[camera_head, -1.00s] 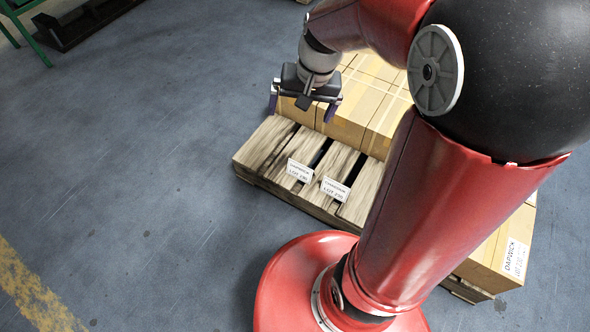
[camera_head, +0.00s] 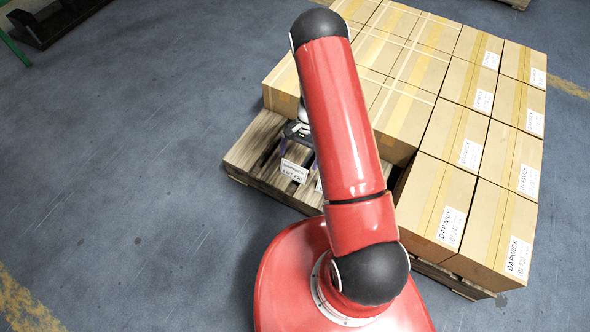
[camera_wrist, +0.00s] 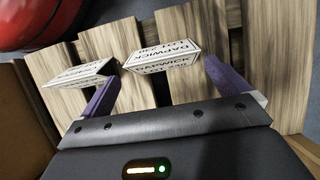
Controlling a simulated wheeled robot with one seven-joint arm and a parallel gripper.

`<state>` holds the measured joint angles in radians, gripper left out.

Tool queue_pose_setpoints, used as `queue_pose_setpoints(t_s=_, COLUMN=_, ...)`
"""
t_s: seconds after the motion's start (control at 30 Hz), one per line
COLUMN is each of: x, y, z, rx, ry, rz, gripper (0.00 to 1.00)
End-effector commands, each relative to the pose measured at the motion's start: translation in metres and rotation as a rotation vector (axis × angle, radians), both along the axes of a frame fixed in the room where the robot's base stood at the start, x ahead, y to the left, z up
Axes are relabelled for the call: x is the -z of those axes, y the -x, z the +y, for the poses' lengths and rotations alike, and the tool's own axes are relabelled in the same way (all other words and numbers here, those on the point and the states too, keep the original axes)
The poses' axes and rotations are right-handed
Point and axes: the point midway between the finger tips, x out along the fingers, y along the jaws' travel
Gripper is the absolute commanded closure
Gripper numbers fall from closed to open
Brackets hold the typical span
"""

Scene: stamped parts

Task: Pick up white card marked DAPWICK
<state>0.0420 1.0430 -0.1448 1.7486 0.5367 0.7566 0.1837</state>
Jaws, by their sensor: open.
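A white folded card (camera_wrist: 165,48) marked DAPWICK, LOT 230, stands tent-like on wooden pallet slats in the wrist view. A second white card (camera_wrist: 76,73) stands to its left; its print is too slanted to read surely. My gripper (camera_wrist: 161,72) is open, with one purple finger on each side of the DAPWICK card. The fingers look apart from it, but the left one lies close to the second card in the picture. In the head view, my arm partly hides my gripper (camera_head: 299,145) and most of the second card (camera_head: 319,186). One card (camera_head: 294,170) shows clearly there.
The cards stand on a bare part of the pallet (camera_head: 245,158). Stacked cartons (camera_head: 439,190) with DAPWICK labels fill the pallet behind and to the right. Open floor (camera_head: 130,180) lies to the left.

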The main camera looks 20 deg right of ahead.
Motion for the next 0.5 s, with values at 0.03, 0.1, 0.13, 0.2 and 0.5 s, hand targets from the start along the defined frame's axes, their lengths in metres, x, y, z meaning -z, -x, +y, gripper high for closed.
queue_pose_setpoints(t_s=0.03, x=0.006, y=0.002, z=0.002, rx=0.000, ry=0.000, rz=0.001, gripper=0.00)
queue_pose_setpoints(t_s=0.1, x=0.010, y=0.004, z=0.004, rx=0.000, ry=-0.001, rz=0.001, gripper=0.00)
queue_pose_setpoints(t_s=0.13, x=0.012, y=0.004, z=0.005, rx=-0.001, ry=-0.001, rz=0.000, gripper=0.00)
queue_pose_setpoints(t_s=0.2, x=0.018, y=0.006, z=0.008, rx=-0.001, ry=0.000, rz=0.001, gripper=0.00)
queue_pose_setpoints(t_s=0.5, x=0.053, y=0.017, z=0.022, rx=-0.001, ry=0.000, rz=0.000, gripper=0.00)
